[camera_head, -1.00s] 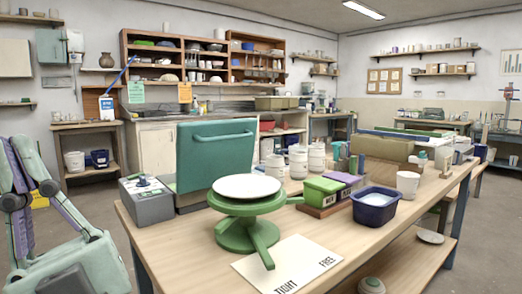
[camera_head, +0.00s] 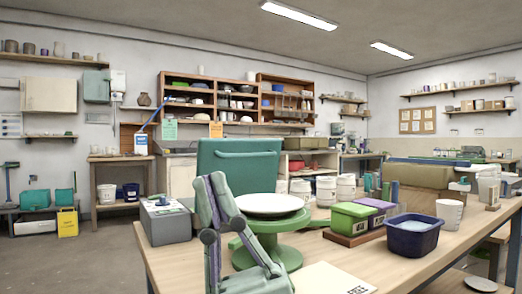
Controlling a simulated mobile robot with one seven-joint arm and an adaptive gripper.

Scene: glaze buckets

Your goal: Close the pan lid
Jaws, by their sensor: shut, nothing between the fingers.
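The teal pan lid (camera_head: 240,158) stands upright, raised at the back of the table behind the green turntable. The pan beneath it is hidden by the turntable and my gripper. A grey box with controls (camera_head: 166,224) sits at the lid's left. My gripper (camera_head: 212,178), green and purple, is in the lower middle, pointing up, with its fingers together and empty. In the picture it overlaps the lid's lower left and the turntable's left side. I cannot tell whether it touches either.
A green turntable (camera_head: 268,244) with a white disc (camera_head: 269,204) stands in front of the lid. Green and purple boxes (camera_head: 355,216), a blue tub (camera_head: 413,236) and several white jars (camera_head: 326,190) stand to the right. A white sheet (camera_head: 330,280) lies at the table's front.

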